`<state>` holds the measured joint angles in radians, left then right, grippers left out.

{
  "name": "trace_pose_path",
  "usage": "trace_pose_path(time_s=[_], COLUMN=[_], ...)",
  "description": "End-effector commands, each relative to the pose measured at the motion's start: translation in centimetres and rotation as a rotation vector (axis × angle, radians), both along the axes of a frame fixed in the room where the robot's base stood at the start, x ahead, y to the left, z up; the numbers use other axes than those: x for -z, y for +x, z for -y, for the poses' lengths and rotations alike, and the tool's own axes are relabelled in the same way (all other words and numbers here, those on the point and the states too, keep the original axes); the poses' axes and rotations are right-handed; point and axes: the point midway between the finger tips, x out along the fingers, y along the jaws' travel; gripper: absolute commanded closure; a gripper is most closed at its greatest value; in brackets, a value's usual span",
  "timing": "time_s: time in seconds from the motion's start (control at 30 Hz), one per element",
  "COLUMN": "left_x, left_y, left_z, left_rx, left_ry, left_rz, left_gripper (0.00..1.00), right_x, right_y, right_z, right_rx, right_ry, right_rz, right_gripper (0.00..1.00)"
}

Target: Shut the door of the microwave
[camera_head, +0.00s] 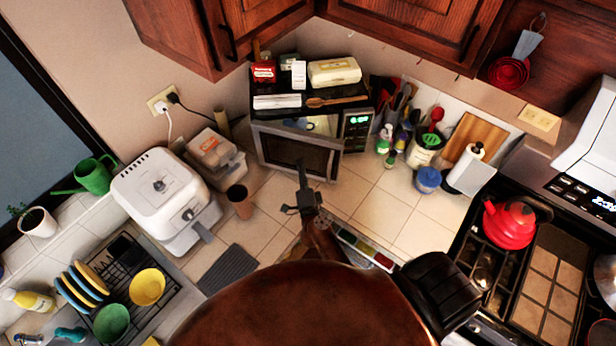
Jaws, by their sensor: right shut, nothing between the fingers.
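The microwave (357,128) stands in the counter corner, with a lit green display on its right panel. Its dark-windowed door (290,150) is partly open, standing out from the body. A strip of the interior, with something pale and blue inside, shows above the door's top edge. My right gripper (302,168) is shut and empty, in front of the door's lower middle, and overlaps it in the picture. I cannot tell whether it touches the door. My left gripper is not in view.
Boxes and a wooden spoon (337,101) lie on top of the microwave. A white air fryer (165,195) and a brown cup (240,201) stand to the left. Utensils and jars (427,180) stand to the right. Counter tiles (385,212) at front right are clear.

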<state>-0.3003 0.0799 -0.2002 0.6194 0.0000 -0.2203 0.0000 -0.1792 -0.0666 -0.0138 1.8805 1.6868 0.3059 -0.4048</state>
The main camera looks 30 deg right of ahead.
Motion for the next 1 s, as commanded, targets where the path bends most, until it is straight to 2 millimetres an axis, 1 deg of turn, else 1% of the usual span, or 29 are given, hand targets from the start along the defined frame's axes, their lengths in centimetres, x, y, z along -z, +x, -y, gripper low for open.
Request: trace_pose_path(time_s=[0.03,0.13,0.2,0.3,0.43,0.8,1.0], left_x=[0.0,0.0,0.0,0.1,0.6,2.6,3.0], left_y=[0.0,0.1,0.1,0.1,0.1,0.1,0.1], left_z=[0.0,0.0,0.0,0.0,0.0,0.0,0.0], left_rx=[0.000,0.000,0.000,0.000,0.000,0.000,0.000], left_ry=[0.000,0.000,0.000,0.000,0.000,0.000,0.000], left_rz=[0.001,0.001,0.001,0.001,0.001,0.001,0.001], left_gripper=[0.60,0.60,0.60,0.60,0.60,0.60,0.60], right_x=[1.8,4.9,6.5,7.7,8.0,8.0,7.9], right_y=[0.1,-0.3,-0.6,-0.8,-0.1,3.1,3.9], right_z=[0.9,1.9,2.1,2.3,2.9,5.2,5.7], right_rx=[0.070,0.176,0.222,0.255,0.264,0.261,0.261], right_ry=[0.080,0.201,0.255,0.294,0.302,0.301,0.301], right_rz=[-0.031,-0.092,-0.125,-0.152,-0.157,-0.156,-0.156], right_gripper=[1.00,1.00,1.00,1.00,1.00,1.00,1.00])
